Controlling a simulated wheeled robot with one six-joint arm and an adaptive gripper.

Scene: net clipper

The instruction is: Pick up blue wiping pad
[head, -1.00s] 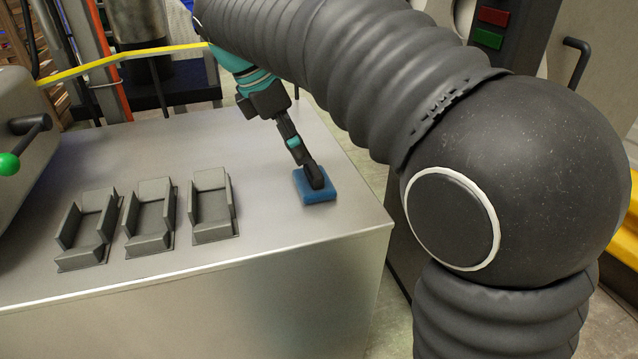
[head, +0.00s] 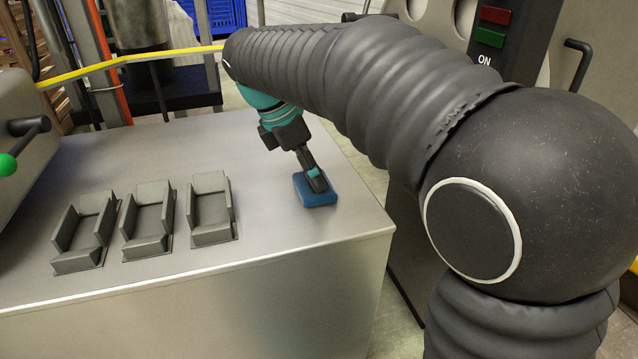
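The blue wiping pad (head: 322,198) lies on the metal table top, near its right edge. My gripper (head: 317,184) comes down from above, and its fingers reach the top of the pad and hide part of it. From this angle the fingers overlap one another. I cannot tell whether they are open or closed on the pad. No gap shows between the pad and the table.
The metal table (head: 265,225) is clear around the pad. Three grey holders (head: 210,215) stand in a row to the left. A machine with a green-knobbed lever (head: 8,165) is at the far left. A control box with buttons (head: 490,38) stands behind my arm.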

